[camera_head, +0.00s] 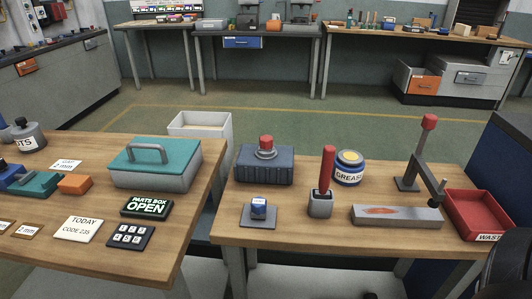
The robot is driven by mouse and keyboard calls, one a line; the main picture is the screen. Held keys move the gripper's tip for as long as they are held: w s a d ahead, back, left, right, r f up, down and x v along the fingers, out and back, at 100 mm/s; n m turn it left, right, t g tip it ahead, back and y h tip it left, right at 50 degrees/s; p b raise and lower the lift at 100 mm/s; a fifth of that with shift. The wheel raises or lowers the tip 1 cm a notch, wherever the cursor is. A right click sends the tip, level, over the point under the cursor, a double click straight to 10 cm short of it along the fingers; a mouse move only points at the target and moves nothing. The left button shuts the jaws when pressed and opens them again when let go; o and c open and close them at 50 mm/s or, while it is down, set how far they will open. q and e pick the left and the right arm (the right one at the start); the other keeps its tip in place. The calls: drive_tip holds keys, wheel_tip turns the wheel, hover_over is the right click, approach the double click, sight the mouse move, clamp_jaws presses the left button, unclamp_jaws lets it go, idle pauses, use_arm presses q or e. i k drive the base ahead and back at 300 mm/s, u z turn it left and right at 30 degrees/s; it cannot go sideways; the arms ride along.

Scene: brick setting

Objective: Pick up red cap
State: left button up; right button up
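A red cap (265,142) sits upright on a grey ringed fitting on top of a dark ribbed box (263,165), toward the back left of the right-hand workbench (300,233). Nothing covers the cap. Neither of my grippers can be made out in the head view. A dark rounded shape cuts into the bottom right corner; I cannot tell what it is.
Near the box stand a red-handled tool in a holder (320,205), a grease tin (348,173), a small blue block on a pad (258,211), a lever press (410,185) and a red waste tray (479,228). A teal-lidded box (157,168) stands on the left bench.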

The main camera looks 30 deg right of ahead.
sight(266, 142)
drive_tip(key=u, duration=1.65)
drive_tip(key=k, duration=1.05)
drive_tip(key=z, duration=1.3)
drive_tip(key=i, duration=0.5)
drive_tip(key=z, duration=0.05)
